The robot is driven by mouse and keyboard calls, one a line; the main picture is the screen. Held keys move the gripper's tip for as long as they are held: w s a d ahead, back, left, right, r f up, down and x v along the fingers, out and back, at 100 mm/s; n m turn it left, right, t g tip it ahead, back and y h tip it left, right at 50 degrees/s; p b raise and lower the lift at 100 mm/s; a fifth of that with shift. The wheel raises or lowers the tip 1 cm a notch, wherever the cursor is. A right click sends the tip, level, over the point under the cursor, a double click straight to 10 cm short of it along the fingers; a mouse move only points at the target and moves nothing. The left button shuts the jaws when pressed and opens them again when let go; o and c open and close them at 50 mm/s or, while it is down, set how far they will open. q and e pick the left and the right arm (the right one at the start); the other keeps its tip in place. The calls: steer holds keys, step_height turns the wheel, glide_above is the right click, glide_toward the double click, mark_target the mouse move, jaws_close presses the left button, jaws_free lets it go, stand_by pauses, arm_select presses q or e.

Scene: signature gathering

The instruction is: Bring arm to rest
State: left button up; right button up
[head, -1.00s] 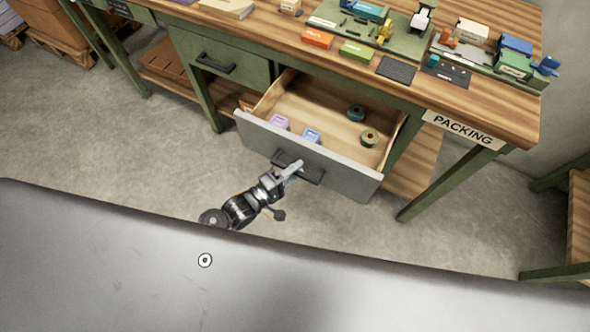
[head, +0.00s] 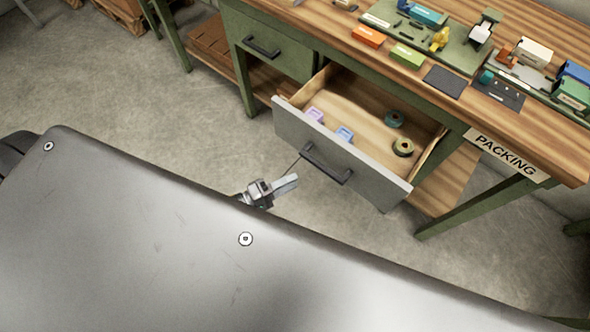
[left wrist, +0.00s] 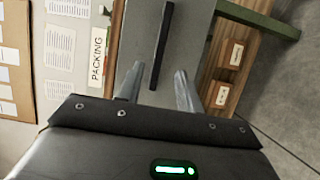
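My left gripper (head: 284,186) is in front of the open drawer, a short way from its dark bar handle (head: 328,165). In the left wrist view my left gripper (left wrist: 157,82) has its fingers apart with nothing between them. The handle (left wrist: 161,42) shows past the fingertips, against the grey drawer front (left wrist: 190,20). The drawer (head: 365,103) is pulled out of the bench and holds purple and blue small boxes and two round spools. Most of my left arm is hidden behind my own body. My right gripper is not in view.
The packing bench (head: 535,115) carries boxes, tools and mats. A closed drawer (head: 268,45) is left of the open one. Bare floor (head: 190,125) lies in front of the bench. Two brown boxes (left wrist: 228,73) sit on wood in the left wrist view.

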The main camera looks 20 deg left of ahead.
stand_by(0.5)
arm_select(q)
steer(key=s+a+f+m+g+y, duration=0.2)
steer(key=s+a+f+m+y, duration=0.15)
steer(key=f, duration=0.55)
steer(key=s+a+f+m+g+y, duration=0.25)
steer(key=a+f, duration=0.25)
steer(key=f, duration=0.4)
steer(key=s+a+f+m+g+y, duration=0.2)
steer(key=s+a+f+m, duration=0.15)
steer(key=f, duration=0.55)
steer(key=s+a+f+m+g+y, duration=0.1)
steer(key=s+f+g+y, duration=0.1)
steer(key=s+f, duration=0.4)
steer(key=s+a+f+m+g+y, duration=0.1)
steer(key=s+f+g, duration=0.3)
steer(key=s, duration=0.8)
step_height(320, 180, down, 2)
steer(key=shift+a+f+m+y, duration=0.15)
steer(key=shift+f+m+y, duration=0.1)
steer(key=shift+m+y, duration=0.25)
